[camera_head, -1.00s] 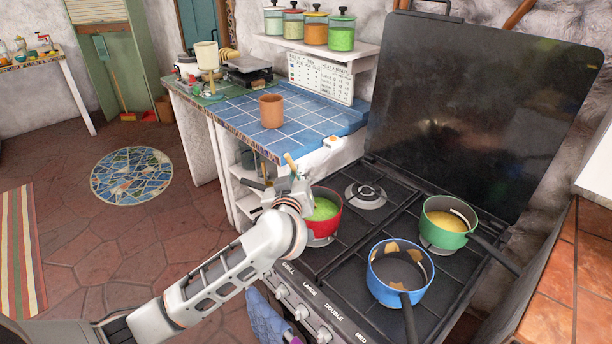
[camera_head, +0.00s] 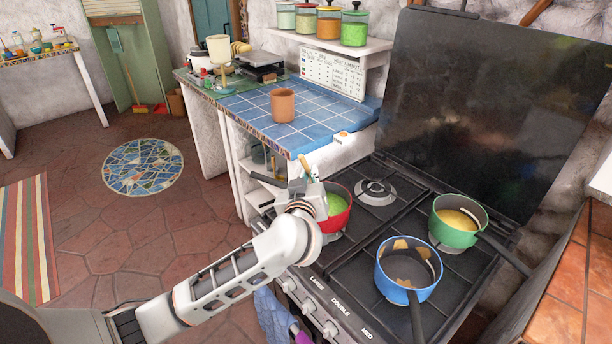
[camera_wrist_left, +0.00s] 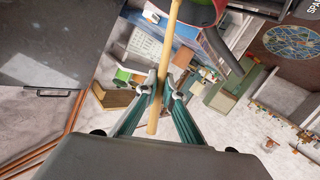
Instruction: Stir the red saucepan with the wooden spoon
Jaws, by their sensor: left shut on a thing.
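The red saucepan (camera_head: 345,221) stands on the front left burner of the stove, with green contents (camera_head: 336,204) inside. My left gripper (camera_head: 308,188) is at the pan's left side and partly covers it. It is shut on the wooden spoon (camera_head: 304,167), whose handle end sticks up above the fingers. In the left wrist view the fingers (camera_wrist_left: 158,91) pinch the spoon's handle (camera_wrist_left: 168,60). The spoon runs out of the top of that view beside the red pan (camera_wrist_left: 203,12). The spoon's stirring end is hidden, so I cannot tell whether it touches the contents. My right gripper is not in view.
A blue saucepan (camera_head: 407,289) stands at the front right and a green saucepan (camera_head: 457,239) behind it. The back left burner (camera_head: 376,191) is bare. The raised black stove lid (camera_head: 480,100) stands behind. A terracotta cup (camera_head: 283,105) sits on the blue tiled counter (camera_head: 330,112).

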